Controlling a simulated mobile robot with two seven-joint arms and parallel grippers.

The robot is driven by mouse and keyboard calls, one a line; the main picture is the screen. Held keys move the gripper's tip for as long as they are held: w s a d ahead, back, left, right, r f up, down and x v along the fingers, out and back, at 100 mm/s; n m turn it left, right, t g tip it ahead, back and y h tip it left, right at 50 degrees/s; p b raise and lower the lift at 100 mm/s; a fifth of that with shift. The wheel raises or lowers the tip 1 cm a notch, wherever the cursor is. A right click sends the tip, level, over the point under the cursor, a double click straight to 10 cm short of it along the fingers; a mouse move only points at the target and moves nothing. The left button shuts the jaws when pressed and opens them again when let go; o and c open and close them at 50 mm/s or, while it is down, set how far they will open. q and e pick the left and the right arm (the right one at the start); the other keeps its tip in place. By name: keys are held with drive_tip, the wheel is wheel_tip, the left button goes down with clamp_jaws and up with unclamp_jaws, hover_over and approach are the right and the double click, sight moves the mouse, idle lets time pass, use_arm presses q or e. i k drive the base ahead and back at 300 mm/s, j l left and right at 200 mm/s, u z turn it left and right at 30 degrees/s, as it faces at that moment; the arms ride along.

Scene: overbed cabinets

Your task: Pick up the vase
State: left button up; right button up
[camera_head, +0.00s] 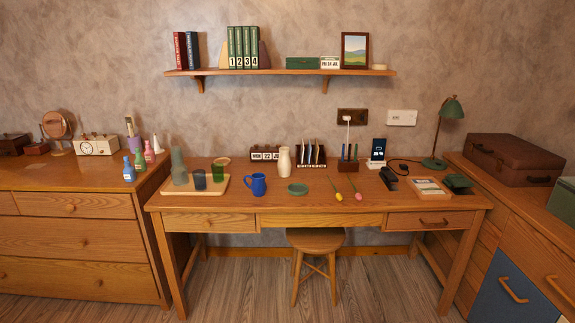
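A cream-white vase (284,162) stands upright at the back middle of the wooden desk (230,201), in the head view. No flowers show in it. Two long-stemmed flowers, one yellow (338,196) and one pink (358,196), lie on the desk to its right. Neither of my grippers is in view.
A blue mug (256,184) stands front left of the vase, and a round green dish (297,188) lies just front right. A tray (217,189) with a grey-green carafe (178,166) and cups is further left. A calendar (264,153) and rack (311,155) stand close behind. A stool (315,239) stands at the desk's front.

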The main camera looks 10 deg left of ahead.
sight(284, 165)
drive_tip(key=i+u, duration=0.15)
drive_tip(key=u, duration=0.6)
drive_tip(key=i+l+u, duration=0.6)
drive_tip(key=i+l, duration=0.05)
drive_tip(key=l, duration=0.1)
